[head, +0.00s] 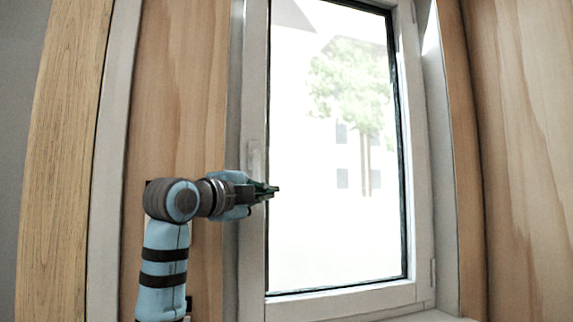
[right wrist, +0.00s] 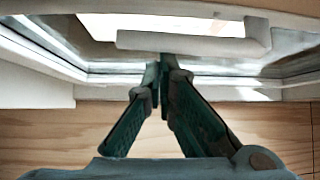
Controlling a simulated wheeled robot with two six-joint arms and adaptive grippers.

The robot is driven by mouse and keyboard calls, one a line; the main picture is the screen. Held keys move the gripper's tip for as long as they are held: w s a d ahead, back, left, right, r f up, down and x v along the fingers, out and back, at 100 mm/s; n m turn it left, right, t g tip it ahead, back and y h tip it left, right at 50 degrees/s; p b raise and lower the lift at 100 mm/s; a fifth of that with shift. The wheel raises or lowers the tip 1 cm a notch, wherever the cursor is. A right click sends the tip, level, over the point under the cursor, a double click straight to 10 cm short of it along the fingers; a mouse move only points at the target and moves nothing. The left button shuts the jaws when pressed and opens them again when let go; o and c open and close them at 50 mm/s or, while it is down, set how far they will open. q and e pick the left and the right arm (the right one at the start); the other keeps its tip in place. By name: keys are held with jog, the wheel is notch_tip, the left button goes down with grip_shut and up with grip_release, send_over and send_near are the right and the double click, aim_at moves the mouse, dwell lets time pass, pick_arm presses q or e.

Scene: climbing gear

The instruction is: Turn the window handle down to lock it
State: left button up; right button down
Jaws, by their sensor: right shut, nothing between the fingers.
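The window handle (head: 254,157) is a pale lever on the left upright of the white window frame. It stands upright in the head view, and its lower part is hidden behind my right gripper. In the right wrist view the handle (right wrist: 190,41) is a long white bar across the top, with a stub at its right end. My right gripper (head: 275,190) is shut and empty, its tips over the lower handle area. In the right wrist view the gripper tips (right wrist: 164,64) meet just below the bar; I cannot tell whether they touch it. My left gripper is out of view.
The window sash (head: 345,299) looks closed in its frame, with bright glass and a tree outside. Wooden wall panels (head: 178,90) flank the window on both sides. A pale sill (head: 425,316) lies at the bottom. The space in front of the glass is clear.

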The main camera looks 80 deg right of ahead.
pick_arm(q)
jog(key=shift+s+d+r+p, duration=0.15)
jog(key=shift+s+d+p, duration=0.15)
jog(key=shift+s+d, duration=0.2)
pick_arm(e)
jog(key=a, duration=0.8)
jog(key=shift+a, duration=0.1)
